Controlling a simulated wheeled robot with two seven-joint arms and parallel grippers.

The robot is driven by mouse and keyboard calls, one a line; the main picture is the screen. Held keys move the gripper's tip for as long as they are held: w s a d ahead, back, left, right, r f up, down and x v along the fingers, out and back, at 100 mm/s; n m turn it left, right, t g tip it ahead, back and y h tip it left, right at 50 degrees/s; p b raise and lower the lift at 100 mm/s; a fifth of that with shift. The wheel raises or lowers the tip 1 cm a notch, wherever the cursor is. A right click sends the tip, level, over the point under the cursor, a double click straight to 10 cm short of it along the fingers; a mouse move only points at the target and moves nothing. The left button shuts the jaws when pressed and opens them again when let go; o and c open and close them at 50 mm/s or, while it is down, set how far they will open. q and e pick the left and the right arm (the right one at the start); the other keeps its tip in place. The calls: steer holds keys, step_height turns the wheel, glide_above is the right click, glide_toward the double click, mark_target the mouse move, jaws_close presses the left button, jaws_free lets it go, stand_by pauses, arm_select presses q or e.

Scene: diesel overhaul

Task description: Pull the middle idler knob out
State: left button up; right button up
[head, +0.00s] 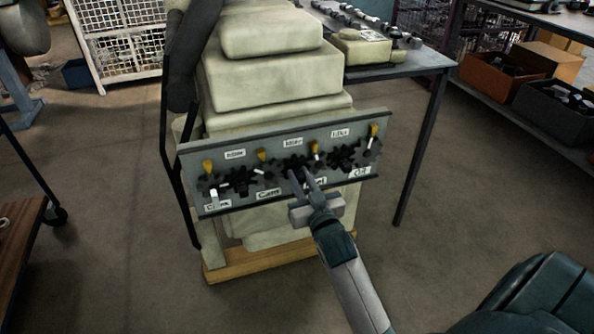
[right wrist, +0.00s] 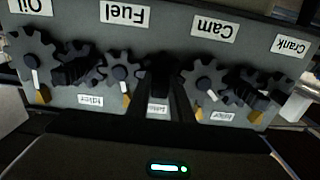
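A grey panel (head: 222,151) on the cream engine carries a row of dark gears. The upper labels read Idler; in the right wrist view, upside down, the lower ones read Oil, Fuel, Cam and Crank. The middle idler (head: 296,163) sits below the central Idler label (head: 293,142). My right gripper (head: 301,175) reaches it from the front, its two fingers apart at the gear. In the right wrist view the fingertips (right wrist: 160,72) are around the dark middle knob, between the Fuel gear (right wrist: 120,68) and Cam gear (right wrist: 205,80). I cannot tell whether they grip it. My left gripper is out of view.
Yellow-tipped pointers (head: 262,155) and neighbouring gears (head: 342,158) stand close on both sides of the fingers. A metal table (head: 400,68) stands behind at the right. A shelf with bins (head: 497,80) is further right. The floor in front is largely clear.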

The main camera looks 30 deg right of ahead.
jaws_close()
steer(key=shift+s, duration=0.15)
steer(key=shift+p+v, duration=0.55)
steer(key=shift+v, duration=0.45)
steer(key=o, duration=1.2)
jaws_free()
steer(key=shift+c, duration=0.2)
steer(key=p+v, duration=0.2)
steer(key=v, duration=0.5)
steer(key=shift+p, duration=0.4)
